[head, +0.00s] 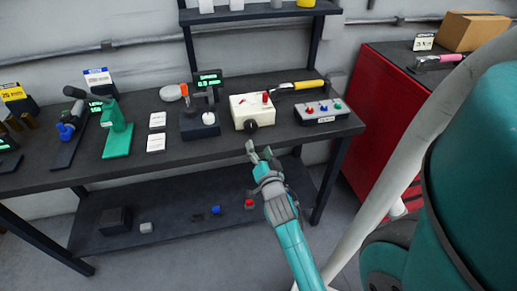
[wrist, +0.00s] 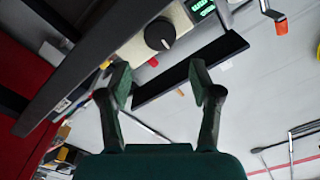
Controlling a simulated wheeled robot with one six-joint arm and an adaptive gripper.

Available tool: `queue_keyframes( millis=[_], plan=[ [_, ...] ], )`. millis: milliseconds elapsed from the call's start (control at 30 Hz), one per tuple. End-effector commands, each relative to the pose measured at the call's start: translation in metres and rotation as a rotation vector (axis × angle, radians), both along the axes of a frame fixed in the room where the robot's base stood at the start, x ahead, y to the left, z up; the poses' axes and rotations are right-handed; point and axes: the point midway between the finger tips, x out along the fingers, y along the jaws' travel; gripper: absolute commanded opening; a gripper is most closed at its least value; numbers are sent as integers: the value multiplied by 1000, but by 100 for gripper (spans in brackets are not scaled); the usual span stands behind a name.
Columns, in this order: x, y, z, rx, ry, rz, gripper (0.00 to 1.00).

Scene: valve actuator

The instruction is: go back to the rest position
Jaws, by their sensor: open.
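My gripper (head: 259,150) hangs in front of the workbench's front edge in the head view, just below a cream box (head: 245,108). In the wrist view my gripper (wrist: 160,76) has its two dark fingers wide apart with nothing between them. The cream box has a black knob (head: 251,125) on its front and a red button on top. The knob (wrist: 160,33) also shows in the wrist view, beyond the fingertips and apart from them. My forearm runs down and right from the gripper in the head view.
The dark workbench (head: 60,181) holds a green press (head: 117,138), a yellow-handled tool (head: 297,86) and a three-button box (head: 321,111). A lower shelf (head: 180,222) bears several small blocks. A red cabinet (head: 372,125) stands to the right. Floor in front of the bench is clear.

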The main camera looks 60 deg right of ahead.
Motion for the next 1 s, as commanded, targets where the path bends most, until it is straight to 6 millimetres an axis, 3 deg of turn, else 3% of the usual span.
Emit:
queue_keyframes(
  millis=[333, 467, 567, 733, 1000],
  plan=[
    [0, 0, 0, 1, 1, 1, 64],
    [0, 15, -8, -3, 20, 28, 64],
    [-2, 47, -21, -14, 60, 84, 64],
    [-15, 122, -46, -54, 153, 226, 64],
    [-62, 227, -67, -147, 284, 448, 64]
  ],
)
